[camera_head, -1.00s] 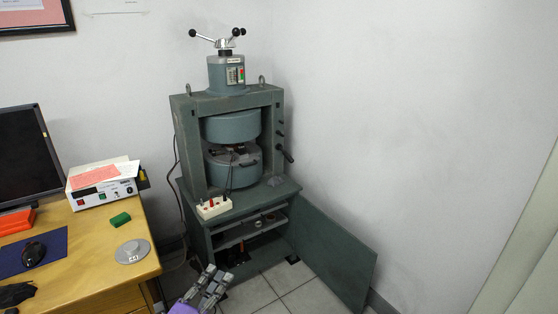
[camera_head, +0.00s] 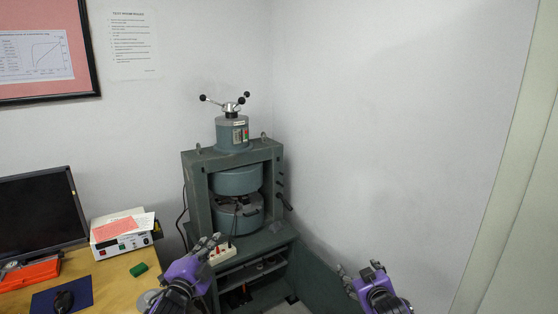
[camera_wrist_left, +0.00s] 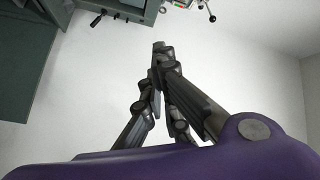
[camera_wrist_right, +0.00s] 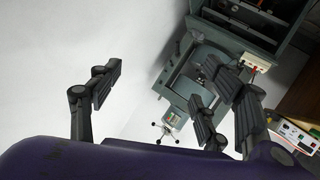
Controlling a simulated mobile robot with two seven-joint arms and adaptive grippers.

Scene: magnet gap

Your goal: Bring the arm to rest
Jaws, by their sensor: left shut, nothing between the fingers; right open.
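My left gripper (camera_head: 208,243) is at the end of a purple arm in the head view, in front of the magnet's lower left side. It is shut and empty; its fingers meet in the left wrist view (camera_wrist_left: 160,65). My right gripper (camera_head: 358,273) is at the lower right of the head view, in front of the pale wall. It is open and empty, with its fingers wide apart in the right wrist view (camera_wrist_right: 160,90). Neither gripper visibly holds anything.
A green electromagnet (camera_head: 190,190) with a knobbed top handle stands in the corner. A white socket strip (camera_head: 222,256) sits on its base. The right wall side is clear.

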